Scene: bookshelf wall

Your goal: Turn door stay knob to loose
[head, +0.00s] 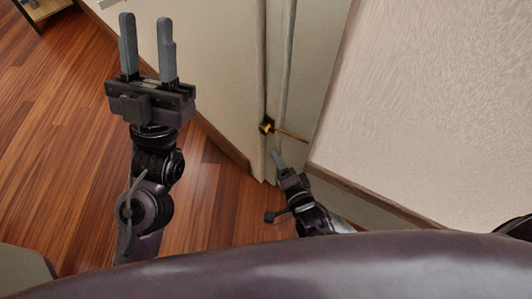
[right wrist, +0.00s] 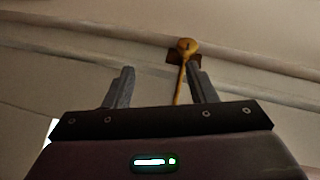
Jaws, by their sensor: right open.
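The door stay shows in the head view as a small brass knob (head: 266,127) with a thin rod running right from it, set low at the gap of a pale door. My left gripper (head: 148,45) is raised at the left, open and empty, away from the knob.
A large pale panel (head: 430,110) with a brown lower edge stands close on the right of my right gripper. A pale wall or cabinet face (head: 215,70) stands to the left of the gap. Wood floor (head: 60,150) lies open at the left.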

